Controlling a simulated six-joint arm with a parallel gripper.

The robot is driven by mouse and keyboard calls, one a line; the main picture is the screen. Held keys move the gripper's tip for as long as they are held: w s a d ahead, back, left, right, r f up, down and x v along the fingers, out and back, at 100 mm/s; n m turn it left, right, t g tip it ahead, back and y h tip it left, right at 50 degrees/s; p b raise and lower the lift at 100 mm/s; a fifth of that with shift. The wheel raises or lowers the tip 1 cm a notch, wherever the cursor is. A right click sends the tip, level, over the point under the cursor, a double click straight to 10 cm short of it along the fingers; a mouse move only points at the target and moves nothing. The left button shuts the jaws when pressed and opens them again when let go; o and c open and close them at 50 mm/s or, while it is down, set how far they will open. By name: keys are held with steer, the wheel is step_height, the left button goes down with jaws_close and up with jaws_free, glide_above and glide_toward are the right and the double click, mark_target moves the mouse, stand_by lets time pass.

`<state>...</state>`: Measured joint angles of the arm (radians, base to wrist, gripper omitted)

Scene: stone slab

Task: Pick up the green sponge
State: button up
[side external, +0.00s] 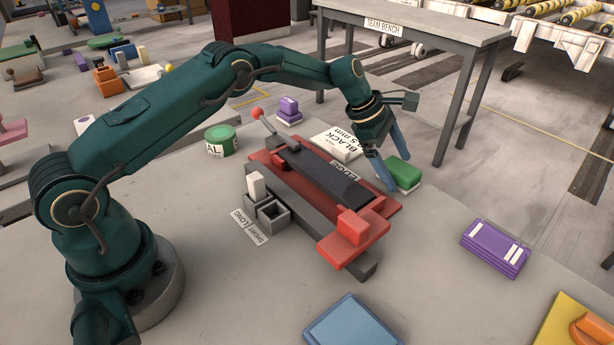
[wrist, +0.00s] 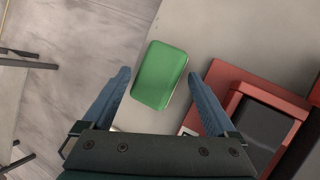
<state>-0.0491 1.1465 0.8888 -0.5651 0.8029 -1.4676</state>
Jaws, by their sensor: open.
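The green sponge (side external: 403,175) lies on the stone slab near its far edge, beside the red-framed fixture. In the wrist view it is a green block with rounded corners (wrist: 160,75), a little tilted, ahead of the gap between the fingers. My gripper (side external: 390,170) has blue fingers and points down close to the sponge. In the wrist view its two fingers (wrist: 158,90) stand wide apart, one to each side of the sponge, with nothing between them held. One finger hides part of the sponge in the side view.
The red fixture (side external: 383,228) with a dark plate stands right beside the sponge. A white box (side external: 336,142) lies behind, with a green tin (side external: 220,140) and purple block (side external: 288,108) further left. A purple stack (side external: 495,248) and blue block (side external: 353,325) lie nearer. The slab (side external: 440,225) has bare room.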

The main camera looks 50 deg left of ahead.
mark_target(409, 167)
steer(key=shift+w+d+f, duration=0.1)
steer(key=shift+f, duration=0.15)
steer(key=c, duration=1)
steer(key=shift+c, duration=0.2)
steer(key=shift+r, duration=0.2)
steer(key=c, duration=0.3)
steer(key=shift+r, duration=0.25)
jaws_close()
steer(key=r, duration=0.3)
steer(key=shift+a+r, duration=0.2)
steer(key=shift+r, duration=0.05)
steer(key=s+a+r, duration=0.4)
steer(key=a+r, duration=0.2)
steer(key=a, duration=0.4)
steer(key=shift+a+r, duration=0.3)
